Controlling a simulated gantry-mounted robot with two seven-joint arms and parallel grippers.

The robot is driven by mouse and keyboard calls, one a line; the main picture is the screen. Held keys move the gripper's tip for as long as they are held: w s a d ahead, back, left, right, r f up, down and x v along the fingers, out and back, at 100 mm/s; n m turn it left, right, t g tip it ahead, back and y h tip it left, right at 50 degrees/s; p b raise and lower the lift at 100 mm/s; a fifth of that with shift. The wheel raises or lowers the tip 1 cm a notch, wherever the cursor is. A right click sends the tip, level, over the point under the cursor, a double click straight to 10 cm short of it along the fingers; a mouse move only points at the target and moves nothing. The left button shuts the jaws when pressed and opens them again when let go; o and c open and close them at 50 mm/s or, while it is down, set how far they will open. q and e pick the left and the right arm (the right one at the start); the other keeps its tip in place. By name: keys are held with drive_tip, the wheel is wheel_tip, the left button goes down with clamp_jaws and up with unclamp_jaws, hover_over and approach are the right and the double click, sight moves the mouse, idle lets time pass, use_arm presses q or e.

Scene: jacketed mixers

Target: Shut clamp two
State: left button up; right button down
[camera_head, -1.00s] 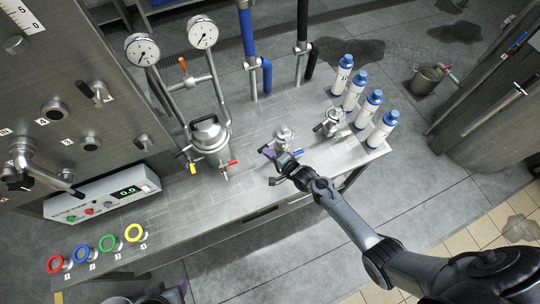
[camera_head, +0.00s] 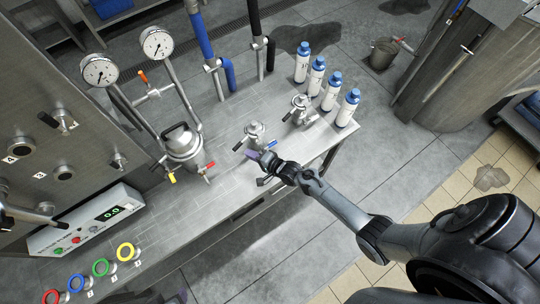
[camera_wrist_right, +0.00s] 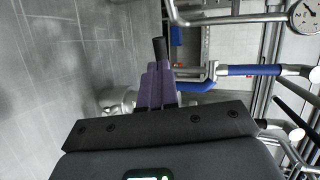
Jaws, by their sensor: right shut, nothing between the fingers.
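I see no number on either, so I cannot tell which is clamp two. My right gripper (camera_head: 256,157) is shut and empty, at the near side of the nearer fitting, by its levers. In the right wrist view its purple fingers (camera_wrist_right: 158,85) are together. A dark rod (camera_wrist_right: 158,49) shows beyond them; contact is unclear. My left gripper is not in view.
A larger steel vessel (camera_head: 184,147) with red and yellow handles stands left of the fittings. Several blue-capped bottles (camera_head: 331,90) line the bench's right end. Numbered coloured rings, one yellow (camera_head: 125,252), and a display box (camera_head: 90,220) are at left. Blue pipes (camera_head: 207,42) rise behind.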

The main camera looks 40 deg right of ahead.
drive_tip(key=s+r, duration=0.4)
drive_tip(key=s, duration=0.8)
drive_tip(key=s+a+r+n+g+h+p, duration=0.3)
drive_tip(key=r+n, duration=0.4)
drive_tip(key=r, duration=0.6)
drive_tip(key=s+d+r+n+g, duration=0.1)
drive_tip(key=s+r+n+g, duration=0.1)
drive_tip(key=s+n+g, duration=0.1)
drive_tip(key=s+d+r+n+g, duration=0.1)
drive_tip(key=s+r+n+g, duration=0.1)
drive_tip(key=s+n+g, duration=0.2)
drive_tip(key=s+n, duration=0.2)
drive_tip(key=s, duration=0.2)
drive_tip(key=shift+s+r+h, duration=0.25)
drive_tip(key=shift+h, duration=0.15)
